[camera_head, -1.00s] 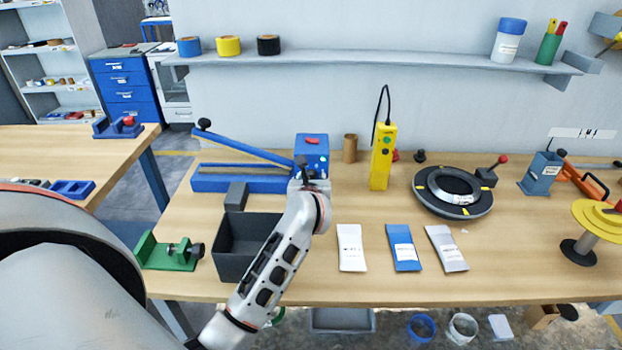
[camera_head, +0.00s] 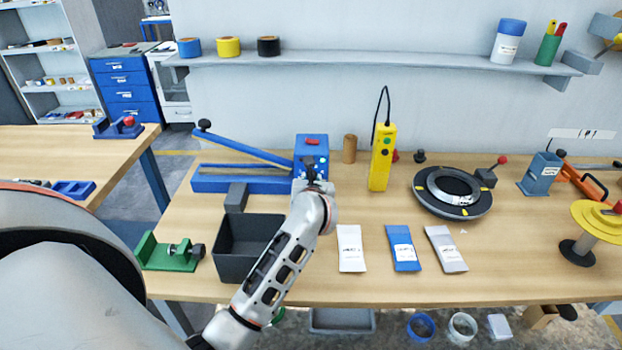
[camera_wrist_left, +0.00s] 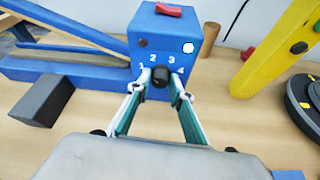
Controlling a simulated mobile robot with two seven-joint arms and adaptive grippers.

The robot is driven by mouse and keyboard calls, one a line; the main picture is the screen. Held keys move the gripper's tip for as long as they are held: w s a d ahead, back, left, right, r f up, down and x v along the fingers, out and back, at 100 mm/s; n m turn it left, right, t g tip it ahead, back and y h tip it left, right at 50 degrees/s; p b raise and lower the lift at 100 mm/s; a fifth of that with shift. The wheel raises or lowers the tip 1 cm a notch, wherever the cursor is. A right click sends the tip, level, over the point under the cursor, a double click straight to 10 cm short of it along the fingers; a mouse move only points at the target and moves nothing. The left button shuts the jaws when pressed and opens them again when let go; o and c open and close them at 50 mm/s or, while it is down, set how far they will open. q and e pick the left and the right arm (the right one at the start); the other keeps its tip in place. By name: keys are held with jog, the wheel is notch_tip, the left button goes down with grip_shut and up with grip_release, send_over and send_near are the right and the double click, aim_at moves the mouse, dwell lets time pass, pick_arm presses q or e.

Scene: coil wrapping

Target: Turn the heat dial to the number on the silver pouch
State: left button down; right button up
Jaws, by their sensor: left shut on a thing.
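The heat sealer's blue box (camera_head: 312,147) has a black dial (camera_wrist_left: 160,77) on its front, with the numbers 1 to 4 printed around it in the left wrist view. My left gripper (camera_wrist_left: 160,86) has its two fingers closed on the dial's sides. In the head view the left gripper (camera_head: 314,181) hides the dial. The dial's pointer mark cannot be made out. The silver pouch (camera_head: 446,249) lies flat on the bench, rightmost of three pouches; its label is too small to read. My right gripper is not in view.
A white pouch (camera_head: 351,248) and a blue pouch (camera_head: 403,248) lie left of the silver one. The sealer's blue lever (camera_head: 250,146) is raised. A dark grey bin (camera_head: 240,262) stands beside my forearm. A yellow tester (camera_head: 381,160) stands right of the sealer.

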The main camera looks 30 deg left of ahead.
pick_arm(q)
jog(key=m+g+y, duration=0.1)
jog(key=m+y, duration=0.1)
jog(key=m, duration=0.1)
jog(key=shift+d+m, duration=0.15)
jog(key=shift+m, duration=0.15)
jog(key=shift+y, duration=0.3)
dwell(0.3)
jog(key=c, duration=1.8)
grip_release()
jog(key=v, duration=1.2)
jog(key=shift+w, duration=0.1)
